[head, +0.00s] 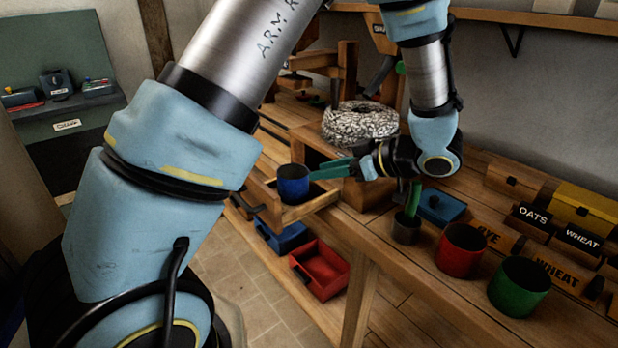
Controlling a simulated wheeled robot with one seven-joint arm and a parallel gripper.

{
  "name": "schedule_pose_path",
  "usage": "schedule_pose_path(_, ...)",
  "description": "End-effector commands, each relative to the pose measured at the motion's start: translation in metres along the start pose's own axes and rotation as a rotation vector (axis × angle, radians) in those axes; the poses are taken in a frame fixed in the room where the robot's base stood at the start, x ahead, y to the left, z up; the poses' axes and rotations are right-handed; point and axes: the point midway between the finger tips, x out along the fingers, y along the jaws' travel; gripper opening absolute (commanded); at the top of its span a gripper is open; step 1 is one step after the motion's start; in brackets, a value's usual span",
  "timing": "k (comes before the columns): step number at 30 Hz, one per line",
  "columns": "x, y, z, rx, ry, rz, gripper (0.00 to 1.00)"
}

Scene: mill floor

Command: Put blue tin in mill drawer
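The blue tin (293,186) stands upright at the open wooden mill drawer (318,201). It appears to be inside it, though its base is partly hidden by the drawer front. My gripper (318,170) comes in from the right with its two teal fingers level. A gap shows between the fingers, and their tips end at the right side of the tin. Neither finger crosses the front of the tin. I cannot tell whether a fingertip touches it.
A round millstone (360,121) sits above the drawer. On the bench are a grey cup (406,229), a red tin (461,251), a green tin (519,287) and a blue box (440,206). Labelled grain boxes line the right. A red bin (320,270) and blue bin (283,236) lie below the drawer.

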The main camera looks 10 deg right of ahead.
Motion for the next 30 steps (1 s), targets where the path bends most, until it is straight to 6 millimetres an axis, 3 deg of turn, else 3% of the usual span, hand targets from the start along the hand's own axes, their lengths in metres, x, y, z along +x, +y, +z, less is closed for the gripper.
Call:
schedule_pose_path(6,-0.011,0.0,0.0,-0.001,0.0,0.0,0.4)
schedule_pose_path(10,-0.003,0.008,-0.006,-0.016,-0.015,0.032,0.4)
schedule_pose_path(14,0.027,0.041,-0.027,-0.059,-0.079,0.179,0.4)
schedule_pose_path(18,0.065,0.08,-0.06,-0.062,-0.195,0.423,0.4)
schedule_pose_path(21,0.083,0.087,-0.077,-0.004,-0.288,0.575,0.4)
schedule_pose_path(23,0.091,0.082,-0.082,0.052,-0.349,0.646,0.4)
schedule_pose_path(26,0.104,0.055,-0.084,0.175,-0.457,0.724,0.4)
schedule_pose_path(30,0.119,-0.015,-0.076,0.387,-0.622,0.742,0.4)
